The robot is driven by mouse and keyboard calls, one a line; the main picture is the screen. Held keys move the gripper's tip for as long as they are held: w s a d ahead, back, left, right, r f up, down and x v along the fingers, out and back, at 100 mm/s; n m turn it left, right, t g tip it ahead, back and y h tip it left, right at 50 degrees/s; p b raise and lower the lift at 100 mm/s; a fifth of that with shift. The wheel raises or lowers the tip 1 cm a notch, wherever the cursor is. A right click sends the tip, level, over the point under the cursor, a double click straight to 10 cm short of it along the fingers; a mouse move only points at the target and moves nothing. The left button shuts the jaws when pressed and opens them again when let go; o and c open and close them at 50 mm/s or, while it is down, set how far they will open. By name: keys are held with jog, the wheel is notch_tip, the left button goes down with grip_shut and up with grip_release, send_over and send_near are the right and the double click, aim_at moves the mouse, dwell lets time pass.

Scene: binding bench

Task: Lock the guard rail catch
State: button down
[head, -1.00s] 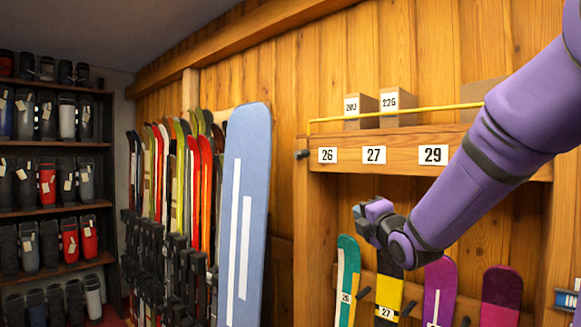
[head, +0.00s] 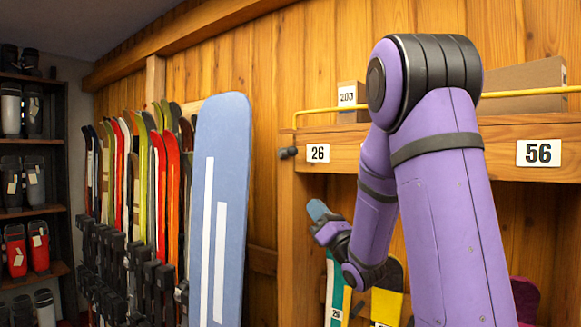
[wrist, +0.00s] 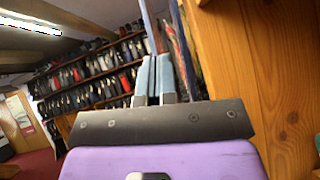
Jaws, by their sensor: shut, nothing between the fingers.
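The yellow guard rail (head: 530,93) runs along the front of the wooden shelf and bends down at its left end. A small dark knob, which looks like the catch (head: 288,153), sticks out at the left end of the shelf beam, beside the label 26. My gripper (head: 318,210) is below and right of this knob, apart from it, near the left post. In the wrist view its two pale blue fingers (wrist: 154,75) are close together with nothing between them. My arm hides the middle of the rail and beam. The catch is not clear in the wrist view.
A tall blue board (head: 222,130) leans left of the post. A rack of skis (head: 140,175) stands behind it. Boxes (head: 523,84) sit on the shelf. Snowboards (head: 387,300) stand below. In the wrist view a wooden post (wrist: 260,70) is close on the right.

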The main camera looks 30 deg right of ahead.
jog(key=x, duration=0.4)
jog(key=s+r+x, duration=0.1)
jog(key=x, duration=0.3)
jog(key=d+r+x, duration=0.1)
jog(key=x, duration=0.3)
jog(key=shift+r, duration=0.35)
